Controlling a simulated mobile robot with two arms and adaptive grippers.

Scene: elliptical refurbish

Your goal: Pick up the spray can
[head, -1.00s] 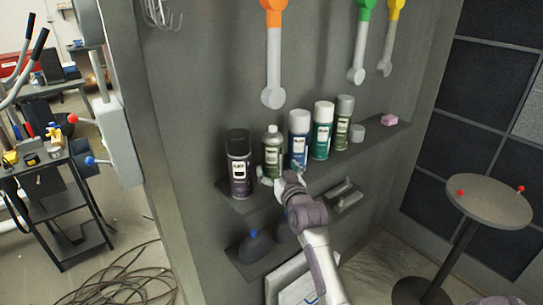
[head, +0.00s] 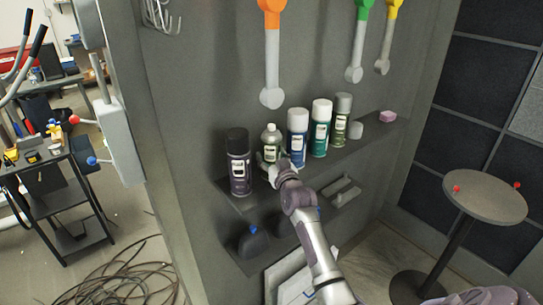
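Several spray cans stand upright in a row on the upper grey shelf (head: 376,146). They include a black can (head: 239,162), a green can with a silvery top (head: 271,142), a blue can with a white cap (head: 297,138), a teal can with a white cap (head: 320,128) and a dark green can with a grey cap (head: 341,120). My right gripper (head: 271,164) is at the green can with the silvery top, its fingers around the lower part. The fingers and hand hide the can's base. I cannot tell whether they press on it. My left gripper is not in view.
The black and blue cans stand close on either side of my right gripper. A small grey cylinder (head: 356,130) and a pink block (head: 388,117) sit farther right on the shelf. A lower shelf (head: 250,262) holds a dark container. A round table (head: 485,197) stands at right.

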